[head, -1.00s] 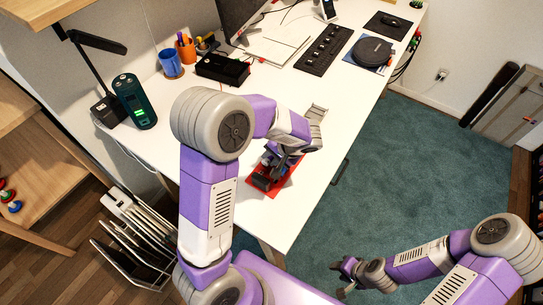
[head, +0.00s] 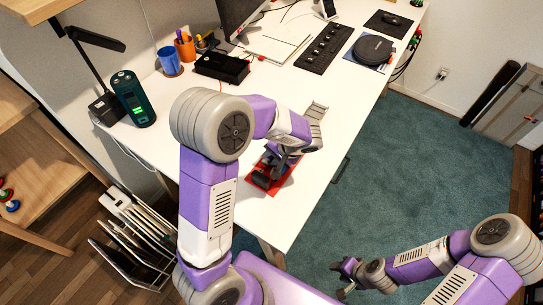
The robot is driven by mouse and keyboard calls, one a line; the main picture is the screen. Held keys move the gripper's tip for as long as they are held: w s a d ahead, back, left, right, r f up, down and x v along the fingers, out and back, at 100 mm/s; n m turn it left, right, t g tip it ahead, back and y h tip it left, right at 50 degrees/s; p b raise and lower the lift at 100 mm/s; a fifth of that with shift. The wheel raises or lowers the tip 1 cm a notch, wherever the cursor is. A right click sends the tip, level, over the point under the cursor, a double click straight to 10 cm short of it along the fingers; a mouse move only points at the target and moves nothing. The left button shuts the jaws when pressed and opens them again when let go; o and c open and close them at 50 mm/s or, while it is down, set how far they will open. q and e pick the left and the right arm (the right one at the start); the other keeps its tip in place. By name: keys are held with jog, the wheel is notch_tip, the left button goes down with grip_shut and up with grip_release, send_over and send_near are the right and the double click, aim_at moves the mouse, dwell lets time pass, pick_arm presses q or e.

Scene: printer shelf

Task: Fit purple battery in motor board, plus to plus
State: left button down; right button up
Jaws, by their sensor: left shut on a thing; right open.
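The red motor board (head: 283,186) lies on the white desk near its front edge. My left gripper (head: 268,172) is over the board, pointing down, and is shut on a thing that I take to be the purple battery. My own fingers and arm hide most of that thing, so its plus end cannot be made out. Dark parts sit on the board beside the fingers; I cannot tell whether the battery touches them. My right gripper (head: 343,278) is open and empty, out over the floor at the lower right, away from the desk.
A dark green charger (head: 134,99) with lit green marks stands at the desk's left. A black box (head: 221,68), a blue mug (head: 169,61) and an orange pen cup (head: 186,48) are farther back. The desk right of the board is clear.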

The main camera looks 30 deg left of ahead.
pick_arm(q)
jog(key=shift+s+f, duration=0.2)
jog(key=shift+f, duration=0.15)
jog(key=c, duration=0.8)
grip_release()
jog(key=shift+s, duration=0.1)
jog(key=shift+c, duration=0.2)
jog(key=shift+w+r+p, duration=0.2)
jog(key=shift+r+p, duration=0.45)
jog(key=shift+r, duration=0.45)
jog(key=shift+w+r+p, duration=0.1)
jog(key=shift+r+p, duration=1.55)
jog(key=shift+r, duration=0.9)
